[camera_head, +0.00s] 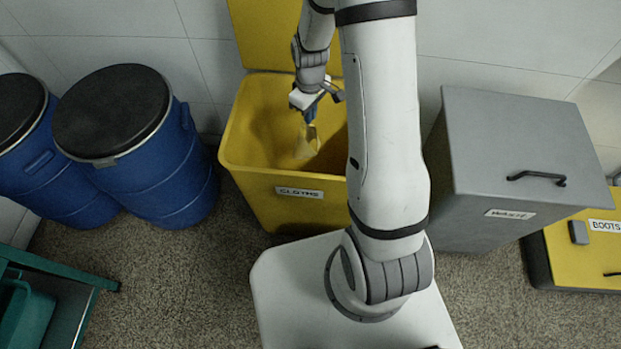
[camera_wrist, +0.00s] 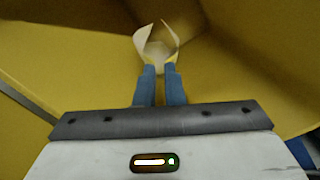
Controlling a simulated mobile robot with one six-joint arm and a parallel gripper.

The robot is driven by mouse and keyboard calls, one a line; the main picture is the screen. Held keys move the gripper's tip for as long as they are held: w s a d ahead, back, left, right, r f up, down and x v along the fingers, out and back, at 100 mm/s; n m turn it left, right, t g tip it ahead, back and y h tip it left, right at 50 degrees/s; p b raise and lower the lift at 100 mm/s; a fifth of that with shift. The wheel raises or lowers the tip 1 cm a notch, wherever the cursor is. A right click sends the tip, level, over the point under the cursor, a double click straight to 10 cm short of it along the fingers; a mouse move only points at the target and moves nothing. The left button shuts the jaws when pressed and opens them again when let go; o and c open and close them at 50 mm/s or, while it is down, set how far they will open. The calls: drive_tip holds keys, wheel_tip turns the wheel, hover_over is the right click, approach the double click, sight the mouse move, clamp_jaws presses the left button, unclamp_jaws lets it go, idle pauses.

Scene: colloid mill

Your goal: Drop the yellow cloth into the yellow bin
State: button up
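The yellow bin (camera_head: 258,192) stands open against the wall in the head view, labelled "CLOTHS", with its lid raised behind it. My gripper (camera_head: 311,120) points down inside the bin's opening. The pale yellow cloth (camera_head: 305,145) hangs from the fingertips within the bin walls. In the wrist view, my gripper's blue fingers (camera_wrist: 160,72) are close together on the cloth, and its pale folds (camera_wrist: 143,40) flare out beyond the tips. Yellow bin walls (camera_wrist: 75,55) surround it. The cloth appears clear of the bin floor, but the exact gap is hard to tell.
Two blue drums (camera_head: 150,160) with dark lids stand left of the bin. A grey lidded bin (camera_head: 480,215) stands to the right, with a yellow box labelled "BOOTS" (camera_head: 590,262) beyond it. A green-framed cart (camera_head: 75,275) is at lower left. Floor between cart and bin is clear.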

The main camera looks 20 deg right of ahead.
drive_tip(key=o, duration=0.4)
drive_tip(key=shift+c, duration=0.2)
drive_tip(key=shift+o, duration=0.4)
drive_tip(key=o, duration=0.5)
drive_tip(key=shift+o, duration=0.5)
drive_tip(key=o, duration=0.6)
drive_tip(key=shift+o, duration=0.2)
wheel_tip(320, 180, up, 6)
drive_tip(key=p, duration=0.4)
drive_tip(key=shift+f, duration=0.25)
